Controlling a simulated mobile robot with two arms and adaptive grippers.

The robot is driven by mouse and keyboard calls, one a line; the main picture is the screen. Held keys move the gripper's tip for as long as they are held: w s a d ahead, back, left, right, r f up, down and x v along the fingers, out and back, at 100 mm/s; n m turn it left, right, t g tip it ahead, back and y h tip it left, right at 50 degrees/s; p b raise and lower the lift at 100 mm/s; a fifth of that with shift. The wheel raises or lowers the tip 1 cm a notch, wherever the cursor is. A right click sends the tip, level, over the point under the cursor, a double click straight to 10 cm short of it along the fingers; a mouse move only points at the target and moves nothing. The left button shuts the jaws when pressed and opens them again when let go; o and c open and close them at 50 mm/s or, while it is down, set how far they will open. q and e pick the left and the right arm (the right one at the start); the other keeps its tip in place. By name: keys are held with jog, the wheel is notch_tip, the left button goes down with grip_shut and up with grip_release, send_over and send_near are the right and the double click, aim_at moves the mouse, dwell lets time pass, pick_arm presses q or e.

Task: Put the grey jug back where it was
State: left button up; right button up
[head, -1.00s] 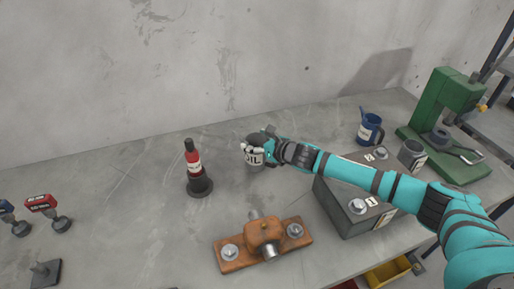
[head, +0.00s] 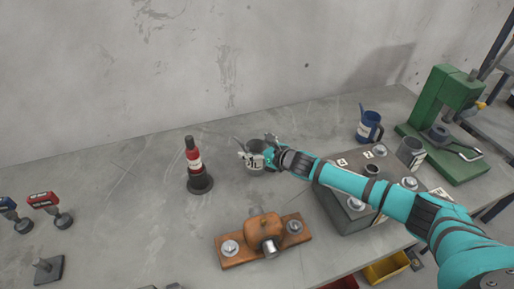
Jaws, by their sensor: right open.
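The grey jug (head: 254,147), with dark lettering on a pale label, stands on the grey table near the wall, right of the red and black bottle. My right gripper (head: 262,155) is at the jug's right side, with its fingers open close around it. The fingers hide part of the label and the jug's right side. I cannot tell whether a finger touches the jug. My left gripper is not in view.
The red and black bottle (head: 195,168) stands left of the jug. An orange bearing block (head: 262,240) lies in front. A grey box (head: 340,205) is under my right forearm, with a blue mug (head: 369,128) and green press (head: 448,115) beyond.

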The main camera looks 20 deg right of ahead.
jog(key=shift+r, duration=0.2)
jog(key=shift+s+d, duration=0.15)
jog(key=shift+s, duration=0.15)
jog(key=b+v, duration=0.1)
jog(key=v, duration=1)
jog(key=shift+s+b, duration=0.15)
jog(key=shift+b, duration=0.25)
